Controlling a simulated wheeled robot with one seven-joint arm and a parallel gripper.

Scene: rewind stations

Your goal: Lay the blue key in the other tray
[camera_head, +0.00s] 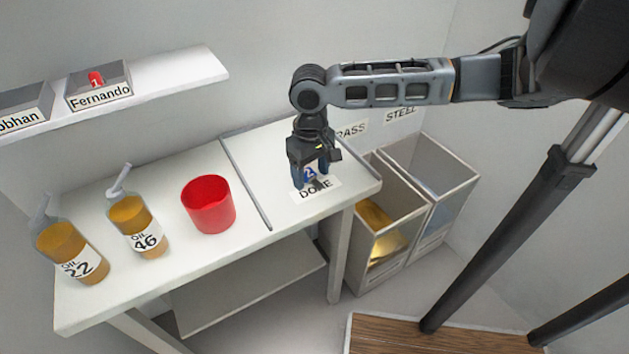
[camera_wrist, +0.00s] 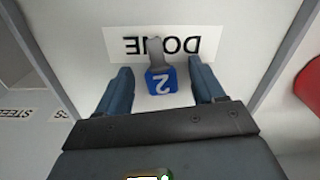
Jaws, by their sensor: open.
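The blue key (camera_wrist: 162,80), marked 2, has a grey shank that overlaps the DONE label (camera_wrist: 125,44). In the head view the key (camera_head: 309,174) shows between my fingers, over the right-hand part of the table. My gripper (camera_head: 311,180) points down there with its jaws open. In the wrist view my gripper (camera_wrist: 161,77) has one finger on each side of the key, with a gap on both sides. Two trays stand on the wall shelf: the Fernando tray (camera_head: 100,97) holds a red key (camera_head: 96,79) marked 1, and the one ending "obhan" (camera_head: 20,122) is cut off at the left edge.
A red cup (camera_head: 208,205) and two oil bottles, 46 (camera_head: 137,225) and 22 (camera_head: 70,250), stand on the table's left part. A thin raised strip (camera_head: 246,185) divides the tabletop. Brass (camera_head: 385,225) and steel (camera_head: 440,190) bins stand right of the table.

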